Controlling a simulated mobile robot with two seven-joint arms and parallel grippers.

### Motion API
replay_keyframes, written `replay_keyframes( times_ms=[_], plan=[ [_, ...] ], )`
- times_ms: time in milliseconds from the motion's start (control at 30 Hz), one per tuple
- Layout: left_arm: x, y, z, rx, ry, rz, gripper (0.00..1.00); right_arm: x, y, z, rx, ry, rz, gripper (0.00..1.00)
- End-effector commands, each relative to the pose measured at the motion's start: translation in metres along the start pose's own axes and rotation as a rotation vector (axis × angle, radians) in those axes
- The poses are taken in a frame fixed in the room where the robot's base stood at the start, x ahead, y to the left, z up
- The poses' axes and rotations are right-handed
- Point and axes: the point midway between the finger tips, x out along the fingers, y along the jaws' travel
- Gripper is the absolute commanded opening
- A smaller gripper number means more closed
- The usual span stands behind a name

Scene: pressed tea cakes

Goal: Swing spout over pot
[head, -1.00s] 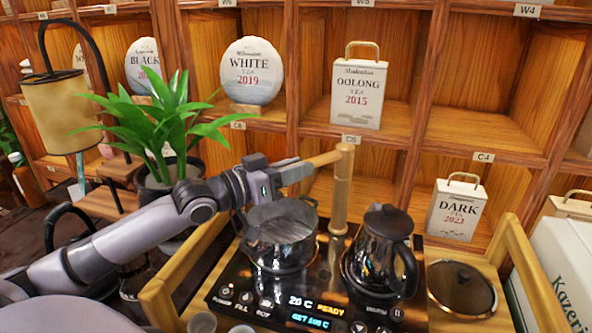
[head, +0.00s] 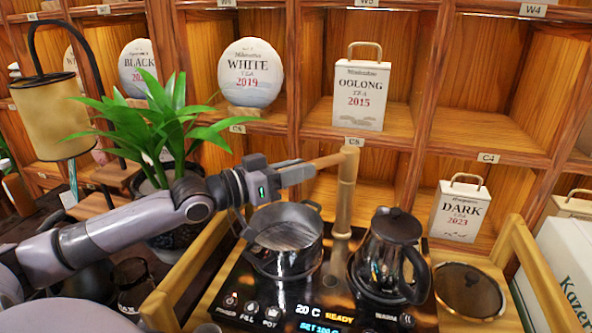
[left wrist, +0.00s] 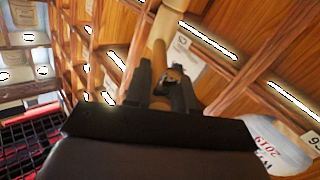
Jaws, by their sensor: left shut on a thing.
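The bamboo spout (head: 330,160) juts left from the top of an upright bamboo post (head: 343,205) behind the stove. My left gripper (head: 308,170) is shut on the outer end of the spout. In the left wrist view the spout (left wrist: 161,45) runs away from between the two dark fingers (left wrist: 162,90). The open steel pot (head: 285,242) stands on the left of the black stove panel, below the held end of the spout. From this angle I cannot tell if the tip is exactly above the pot. My right gripper is not in view.
A dark kettle (head: 388,262) stands right of the pot, and a round lid (head: 468,292) lies further right. A plant (head: 165,140) stands behind my left arm. Shelves with tea cakes and tins, including the oolong tin (head: 360,95), rise behind.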

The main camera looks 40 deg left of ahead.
Motion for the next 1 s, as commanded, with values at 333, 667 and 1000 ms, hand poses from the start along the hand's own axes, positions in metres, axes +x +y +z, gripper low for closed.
replay_keyframes(
  times_ms=[333, 667, 1000],
  plan=[
    [0.000, 0.001, 0.000, -0.003, 0.000, 0.001, 0.47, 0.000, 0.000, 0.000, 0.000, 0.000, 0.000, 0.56],
    [-0.006, -0.001, 0.001, -0.003, -0.002, -0.002, 0.47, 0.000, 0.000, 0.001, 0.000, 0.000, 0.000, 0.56],
    [-0.027, 0.000, 0.001, -0.003, -0.004, 0.000, 0.47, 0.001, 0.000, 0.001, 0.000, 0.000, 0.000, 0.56]
  ],
)
